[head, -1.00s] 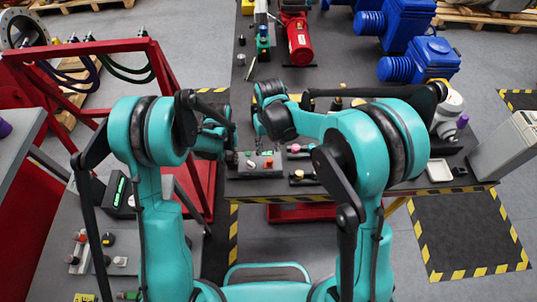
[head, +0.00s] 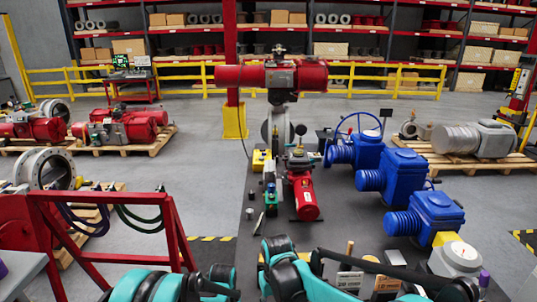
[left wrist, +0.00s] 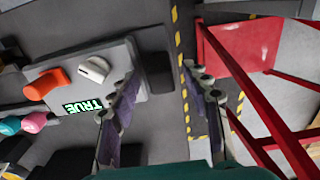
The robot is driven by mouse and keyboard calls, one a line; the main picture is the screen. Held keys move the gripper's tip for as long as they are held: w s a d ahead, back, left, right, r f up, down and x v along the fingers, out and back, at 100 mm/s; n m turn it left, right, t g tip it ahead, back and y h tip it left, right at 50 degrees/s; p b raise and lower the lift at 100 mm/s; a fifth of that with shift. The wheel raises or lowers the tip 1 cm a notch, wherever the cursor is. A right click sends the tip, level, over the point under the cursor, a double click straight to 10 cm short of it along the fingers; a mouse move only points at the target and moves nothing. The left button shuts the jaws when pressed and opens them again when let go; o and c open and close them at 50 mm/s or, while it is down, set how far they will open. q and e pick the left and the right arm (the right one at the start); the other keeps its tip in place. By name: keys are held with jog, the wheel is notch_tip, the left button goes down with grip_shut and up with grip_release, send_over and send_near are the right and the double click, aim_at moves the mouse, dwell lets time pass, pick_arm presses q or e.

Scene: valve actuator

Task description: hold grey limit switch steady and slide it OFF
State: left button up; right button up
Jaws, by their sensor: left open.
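In the left wrist view a grey control box (left wrist: 65,83) carries an orange lever switch (left wrist: 46,84), a pale grey switch (left wrist: 94,69) and a green display (left wrist: 83,106) reading TRUE. Which part is the limit switch is not labelled. My left gripper (left wrist: 160,80) is open and empty, with its fingers apart. The head view does not show the box or either gripper's fingers.
Pink and teal knobs (left wrist: 35,121) stand beside the box. A red frame (head: 105,230) stands left of the table. The dark table (head: 250,240) also bears a red actuator (head: 303,192) and several blue actuators (head: 434,214) farther back and right.

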pick_arm(q)
jog(key=shift+r, duration=0.1)
jog(key=s+a+r+t+b, duration=0.1)
jog(key=s+r+b, duration=0.15)
jog(key=r, duration=0.45)
jog(key=s+a+r+t+b, duration=0.1)
jog(key=s+r+b, duration=0.15)
jog(key=r, duration=0.55)
pick_arm(e)
jog(key=s+d+r+m+t+b, duration=0.2)
jog(key=s+d+r+t, duration=0.15)
jog(key=s+d, duration=0.55)
pick_arm(q)
jog(key=s+a+f+t+b, duration=0.1)
jog(key=s+f+t+b, duration=0.1)
jog(key=s, duration=0.4)
jog(key=s+a+f+t+b, duration=0.2)
jog(key=s+t+b, duration=0.1)
jog(key=s, duration=0.4)
jog(key=shift+s+a, duration=0.2)
jog(key=shift+a, duration=0.05)
pick_arm(e)
jog(key=s+d+f+m+t, duration=0.1)
jog(key=s+d+f+t, duration=0.2)
jog(key=s+d+f, duration=0.2)
jog(key=shift+s+d+f, duration=0.15)
jog(key=shift+s+d, duration=0.65)
jog(key=shift+s, duration=0.45)
